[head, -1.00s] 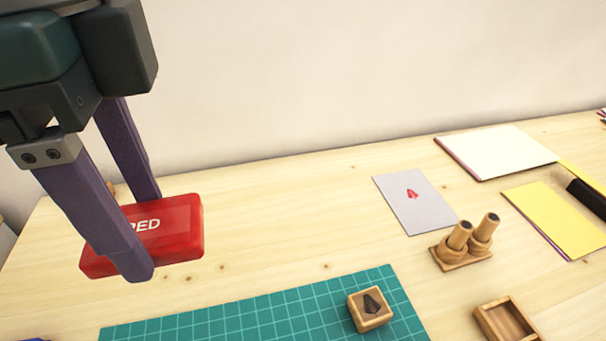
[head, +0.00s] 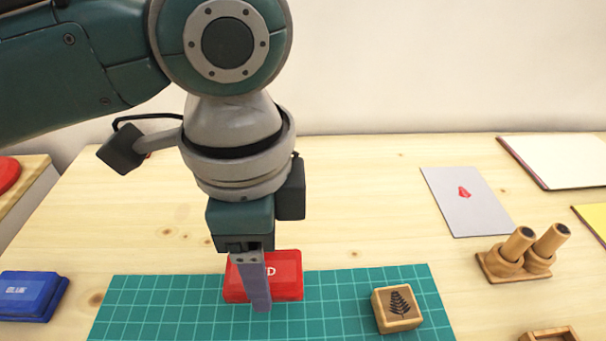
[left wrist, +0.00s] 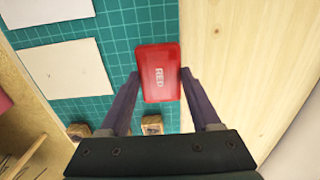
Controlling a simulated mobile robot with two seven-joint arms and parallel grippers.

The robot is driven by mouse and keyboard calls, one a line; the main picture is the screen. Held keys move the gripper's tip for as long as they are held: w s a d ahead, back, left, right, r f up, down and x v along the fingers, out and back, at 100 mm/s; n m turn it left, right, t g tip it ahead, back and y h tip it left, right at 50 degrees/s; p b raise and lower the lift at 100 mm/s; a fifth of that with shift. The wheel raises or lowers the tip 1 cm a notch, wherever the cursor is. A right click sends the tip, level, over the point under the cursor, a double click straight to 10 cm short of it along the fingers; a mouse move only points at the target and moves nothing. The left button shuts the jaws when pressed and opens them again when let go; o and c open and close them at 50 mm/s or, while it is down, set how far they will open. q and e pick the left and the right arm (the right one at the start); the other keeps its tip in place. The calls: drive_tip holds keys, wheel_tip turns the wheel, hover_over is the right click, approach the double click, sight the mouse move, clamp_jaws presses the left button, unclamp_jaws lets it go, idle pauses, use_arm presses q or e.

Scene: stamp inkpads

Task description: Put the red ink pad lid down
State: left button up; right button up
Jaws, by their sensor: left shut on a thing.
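The red lid (head: 285,275), marked with white letters, is at the far edge of the green cutting mat (head: 330,315) in the head view. My left gripper (head: 258,300) points down over it, with one finger in front of the lid hiding part of the lettering. My right gripper is not in view.
A blue ink pad (head: 30,296) lies left of the mat. A wooden stamp block (head: 397,308) with a fern design is on the mat's right part. A stamp stand (head: 520,255) and a grey card (head: 466,202) are further right. Bare table lies behind the mat.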

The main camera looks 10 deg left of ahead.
use_arm(q)
wheel_tip(320, 180, down, 5)
drive_tip(key=shift+r+b, duration=0.2)
drive_tip(key=shift+b, duration=0.55)
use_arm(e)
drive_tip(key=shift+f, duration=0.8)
use_arm(q)
drive_tip(key=shift+r, duration=0.1)
drive_tip(key=o, duration=1.3)
